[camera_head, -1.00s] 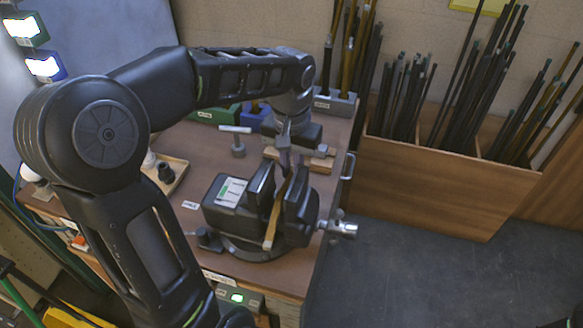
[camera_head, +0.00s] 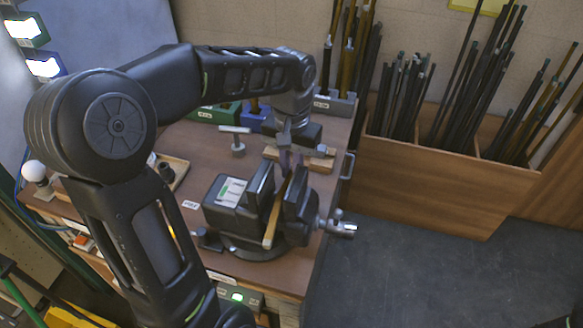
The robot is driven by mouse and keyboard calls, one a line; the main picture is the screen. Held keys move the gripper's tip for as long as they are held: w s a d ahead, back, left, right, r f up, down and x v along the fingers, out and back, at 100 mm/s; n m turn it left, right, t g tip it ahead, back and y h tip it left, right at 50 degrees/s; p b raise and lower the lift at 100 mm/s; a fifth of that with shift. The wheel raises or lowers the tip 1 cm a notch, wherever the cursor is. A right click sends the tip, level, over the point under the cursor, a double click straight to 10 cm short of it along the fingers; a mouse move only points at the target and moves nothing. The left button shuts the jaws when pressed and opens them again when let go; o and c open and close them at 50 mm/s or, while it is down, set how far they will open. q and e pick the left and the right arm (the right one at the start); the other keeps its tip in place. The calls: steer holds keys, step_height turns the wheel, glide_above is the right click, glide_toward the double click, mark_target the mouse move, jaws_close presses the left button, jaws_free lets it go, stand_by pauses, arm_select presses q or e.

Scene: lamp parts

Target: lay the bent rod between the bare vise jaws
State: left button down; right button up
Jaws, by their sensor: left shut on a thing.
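The vise (camera_head: 228,212) stands on the workbench near its front right corner, with two dark upright jaws (camera_head: 261,187) and a gap between them. The bent rod (camera_head: 273,222) is yellowish-brown and lies in that gap, slanting from the gripper down to a pale near end that sticks out in front of the jaws. My left gripper (camera_head: 291,171) points down at the far end of the gap and is shut on the rod's far part. The fingers hide the rod's far end, and its bend is not clear. Whether the rod touches the jaws I cannot tell. My right gripper is not in view.
Wooden blocks (camera_head: 321,164) lie just behind the vise. A grey T-shaped part (camera_head: 238,145) and a shallow tray (camera_head: 180,172) stand to the left. A white bulb (camera_head: 34,171) is at the far left. A wooden bin (camera_head: 430,190) of rods stands right of the bench.

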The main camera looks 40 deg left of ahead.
arm_select(q)
steer(key=shift+s+f, duration=0.25)
steer(key=shift+f, duration=0.35)
steer(key=shift+s+f, duration=0.25)
steer(key=shift+f, duration=0.3)
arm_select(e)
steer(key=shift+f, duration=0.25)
arm_select(q)
steer(key=c, duration=1.3)
jaws_free()
steer(key=shift+a, duration=0.15)
steer(key=shift+c, duration=0.2)
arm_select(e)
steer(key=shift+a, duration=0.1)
arm_select(q)
steer(key=shift+r, duration=0.1)
steer(key=shift+w+r, duration=0.1)
steer(key=shift+r, duration=0.15)
steer(key=r, duration=0.9)
steer(key=shift+w+a+r, duration=0.1)
steer(key=shift+w, duration=0.25)
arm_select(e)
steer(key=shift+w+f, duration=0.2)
arm_select(q)
steer(key=shift+r, duration=0.1)
